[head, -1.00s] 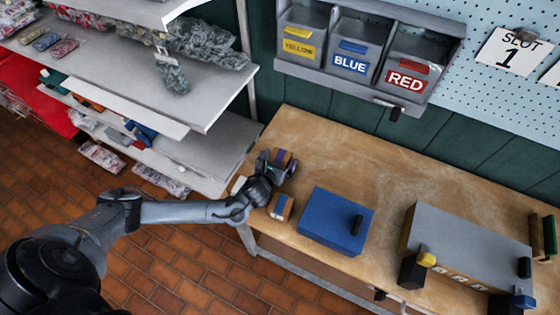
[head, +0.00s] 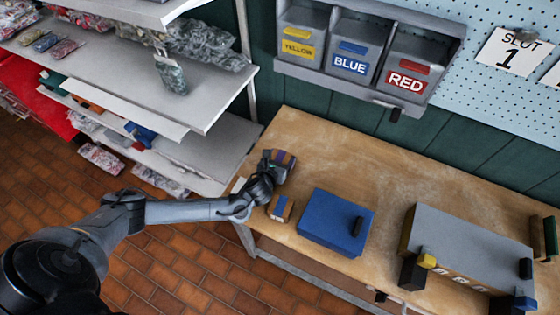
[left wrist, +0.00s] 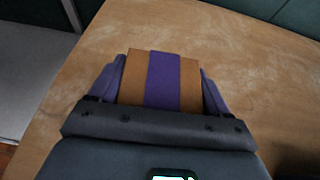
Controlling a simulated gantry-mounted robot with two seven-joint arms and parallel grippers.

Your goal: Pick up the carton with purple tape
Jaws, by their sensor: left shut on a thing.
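The carton with purple tape (left wrist: 163,80) is brown with a purple band across its top. In the left wrist view it sits between the two purple-grey fingers of my left gripper (left wrist: 163,92), which touch its sides. In the head view the carton (head: 284,157) shows at the left end of the wooden workbench, partly hidden by my left gripper (head: 278,168). My left gripper is shut on it. I cannot tell whether the carton touches the bench. My right gripper is not in view.
A small carton with a bluish band (head: 280,207) lies close in front of my left gripper. A blue box (head: 336,222) and a large grey box (head: 470,250) stand on the workbench (head: 410,190). Labelled bins (head: 350,60) hang above. Shelves (head: 190,90) stand at left.

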